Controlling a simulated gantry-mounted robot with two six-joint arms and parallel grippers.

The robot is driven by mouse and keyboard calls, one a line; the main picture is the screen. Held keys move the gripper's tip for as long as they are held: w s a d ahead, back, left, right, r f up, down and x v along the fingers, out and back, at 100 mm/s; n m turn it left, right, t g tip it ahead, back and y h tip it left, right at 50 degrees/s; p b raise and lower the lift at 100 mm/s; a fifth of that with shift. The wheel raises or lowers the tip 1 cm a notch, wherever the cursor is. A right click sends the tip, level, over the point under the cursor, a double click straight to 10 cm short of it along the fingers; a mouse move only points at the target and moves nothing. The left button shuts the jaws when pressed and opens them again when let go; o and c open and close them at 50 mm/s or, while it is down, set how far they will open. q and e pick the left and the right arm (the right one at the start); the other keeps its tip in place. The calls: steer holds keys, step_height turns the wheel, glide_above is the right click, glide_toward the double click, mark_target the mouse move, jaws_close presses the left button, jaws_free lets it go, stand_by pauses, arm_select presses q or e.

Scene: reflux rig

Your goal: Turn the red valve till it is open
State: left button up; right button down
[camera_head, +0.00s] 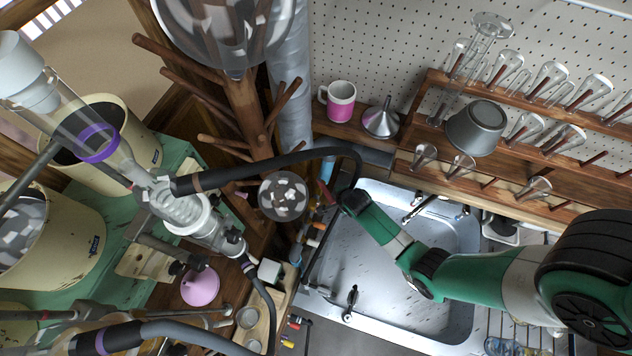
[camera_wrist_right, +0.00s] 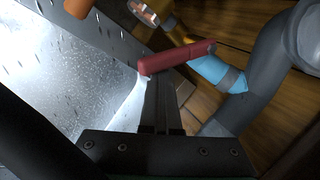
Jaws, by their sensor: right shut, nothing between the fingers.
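The red valve handle (camera_wrist_right: 178,59) shows in the right wrist view as a bar joined near a light-blue fitting (camera_wrist_right: 212,72) on a grey hose. In the head view a small part of the red handle (camera_head: 326,192) shows at the sink's left edge, beside my right gripper (camera_head: 336,196). My right gripper (camera_wrist_right: 160,82) is shut with nothing between its fingers. In the wrist view its fingertips are right at the left part of the handle; I cannot tell whether they touch it. My left gripper is not in view.
The metal sink (camera_head: 455,240) lies under my right arm. A black hose (camera_head: 270,160) arches just left of the gripper. The glass reflux apparatus (camera_head: 185,207) stands at left. A wooden rack (camera_head: 470,165) with glassware and a pink mug (camera_head: 340,103) are behind.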

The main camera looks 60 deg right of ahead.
steer(key=shift+w+a, duration=0.3)
steer(key=shift+a, duration=0.35)
steer(key=shift+w+a, duration=0.3)
steer(key=shift+a, duration=0.35)
steer(key=shift+w+a, duration=1.05)
steer(key=shift+w, duration=0.15)
steer(key=r+p, duration=0.3)
steer(key=s+r+p, duration=0.1)
steer(key=p, duration=0.1)
steer(key=shift+d+r, duration=0.3)
